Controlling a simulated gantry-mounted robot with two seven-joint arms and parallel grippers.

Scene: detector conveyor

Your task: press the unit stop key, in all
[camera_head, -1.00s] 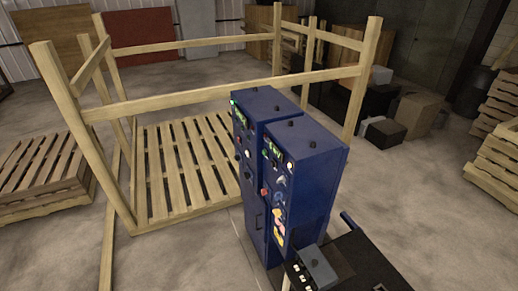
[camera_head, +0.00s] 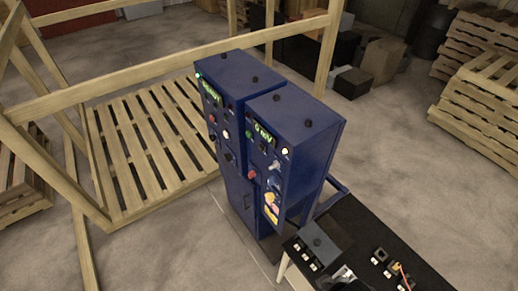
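Two tall blue cabinets stand side by side, a rear one (camera_head: 228,82) and a front one (camera_head: 312,130). Each has a lit green display and a column of coloured buttons and knobs on its left-facing panel. A red button (camera_head: 251,174) shows on the front cabinet, and another red button (camera_head: 213,119) on the rear one. A small grey box with pale keys (camera_head: 320,243) sits at the near end of a black conveyor or bench (camera_head: 385,232). Labels are too small to read, so I cannot tell which is the stop key.
A wooden frame with a slatted pallet base (camera_head: 150,150) stands behind and left of the cabinets. Small dark parts (camera_head: 378,255) lie on the black surface. Stacked pallets (camera_head: 490,105) stand at the right. Concrete floor (camera_head: 405,150) is clear between them.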

